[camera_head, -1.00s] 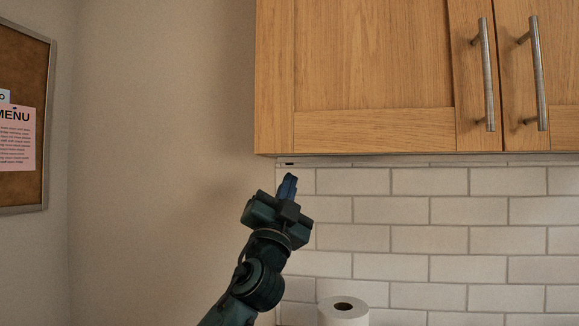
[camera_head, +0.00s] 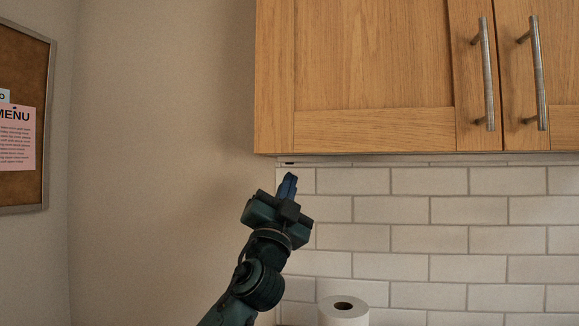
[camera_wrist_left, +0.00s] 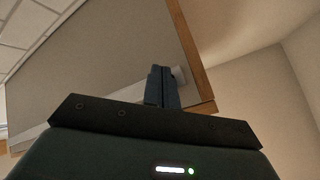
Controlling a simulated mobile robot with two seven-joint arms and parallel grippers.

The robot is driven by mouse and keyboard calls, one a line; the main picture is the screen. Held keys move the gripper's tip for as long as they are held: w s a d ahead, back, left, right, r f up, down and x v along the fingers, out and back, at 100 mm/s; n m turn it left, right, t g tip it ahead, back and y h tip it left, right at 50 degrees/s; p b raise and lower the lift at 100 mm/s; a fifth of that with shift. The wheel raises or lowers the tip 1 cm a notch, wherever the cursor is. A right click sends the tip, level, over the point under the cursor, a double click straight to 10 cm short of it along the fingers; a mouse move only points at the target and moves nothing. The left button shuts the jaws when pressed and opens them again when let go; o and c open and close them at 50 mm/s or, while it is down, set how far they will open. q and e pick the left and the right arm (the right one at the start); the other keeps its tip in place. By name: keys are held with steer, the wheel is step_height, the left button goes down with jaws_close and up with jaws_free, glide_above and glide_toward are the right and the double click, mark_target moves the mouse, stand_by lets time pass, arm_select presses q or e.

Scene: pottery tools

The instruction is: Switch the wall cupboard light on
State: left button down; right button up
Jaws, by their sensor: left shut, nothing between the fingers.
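The wooden wall cupboard (camera_head: 375,128) fills the upper right of the head view. A thin pale light strip (camera_head: 400,160) runs along under its bottom edge, with a small dark spot (camera_head: 289,163) near its left end. I see no glow from the strip. My left gripper (camera_head: 287,182) points up just below that left end, its fingers shut and empty. In the left wrist view the shut fingers (camera_wrist_left: 161,76) reach towards the cupboard's underside (camera_wrist_left: 110,65) and partly hide the strip's end (camera_wrist_left: 179,75). I cannot tell whether they touch it. My right gripper is not in view.
White wall tiles (camera_head: 430,210) lie behind and right of the arm. A paper roll (camera_head: 343,310) stands at the bottom. A corkboard (camera_head: 25,190) hangs on the left wall. The space left of the arm is clear. Two metal handles (camera_head: 485,75) (camera_head: 538,75) stick out from the cupboard doors.

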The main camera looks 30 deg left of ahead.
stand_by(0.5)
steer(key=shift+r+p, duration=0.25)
steer(key=shift+p, duration=0.05)
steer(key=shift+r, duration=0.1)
stand_by(0.5)
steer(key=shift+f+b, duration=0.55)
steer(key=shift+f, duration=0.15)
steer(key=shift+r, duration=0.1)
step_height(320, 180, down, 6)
steer(key=b, duration=0.5)
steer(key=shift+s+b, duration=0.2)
steer(key=shift+b, duration=0.1)
